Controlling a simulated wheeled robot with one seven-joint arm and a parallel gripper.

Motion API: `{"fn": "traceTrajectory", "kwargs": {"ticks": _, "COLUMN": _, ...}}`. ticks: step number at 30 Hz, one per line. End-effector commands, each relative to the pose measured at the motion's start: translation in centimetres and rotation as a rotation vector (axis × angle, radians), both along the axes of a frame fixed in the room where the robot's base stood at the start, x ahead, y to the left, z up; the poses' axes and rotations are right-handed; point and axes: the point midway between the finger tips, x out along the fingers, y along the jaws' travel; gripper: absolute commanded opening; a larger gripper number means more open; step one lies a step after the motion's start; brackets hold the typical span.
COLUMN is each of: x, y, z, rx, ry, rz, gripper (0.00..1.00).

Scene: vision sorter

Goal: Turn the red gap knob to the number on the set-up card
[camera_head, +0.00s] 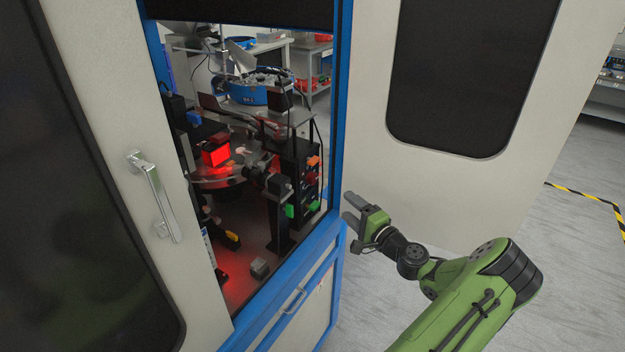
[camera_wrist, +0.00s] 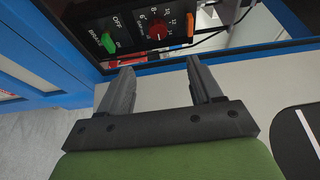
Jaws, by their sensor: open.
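The red gap knob (camera_wrist: 157,30) shows near the top of the wrist view, on a black panel with a ring of white numbers, among them 6 to 14. Its pointer is too small to read. The black control panels (camera_head: 300,160) stand inside the machine opening in the head view, with orange, red and green controls. My gripper (camera_head: 349,210) is open and empty, outside the opening, just right of its blue frame. In the wrist view, my gripper's fingers (camera_wrist: 160,66) point toward the panel, apart from the knob. I cannot make out the set-up card.
A green switch (camera_wrist: 108,42) sits left of the knob and an orange control (camera_wrist: 190,24) right of it. The blue door frame (camera_head: 341,110) edges the opening. A camera-like black device (camera_head: 279,186) stands before the panels. An open white door (camera_head: 372,175) is behind my gripper.

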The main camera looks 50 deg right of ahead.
Motion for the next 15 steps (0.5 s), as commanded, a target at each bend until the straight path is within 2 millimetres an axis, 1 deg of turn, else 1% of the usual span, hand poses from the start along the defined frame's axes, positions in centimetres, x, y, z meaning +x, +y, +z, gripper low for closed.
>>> {"fn": "traceTrajectory", "kwargs": {"ticks": 12, "x": 10.0, "y": -2.7, "z": 0.1, "rx": 0.0, "ry": 0.002, "rz": 0.007, "gripper": 0.64}}
{"fn": "traceTrajectory", "kwargs": {"ticks": 15, "x": 12.0, "y": -3.4, "z": 0.1, "rx": -0.001, "ry": 0.003, "rz": 0.006, "gripper": 0.64}}
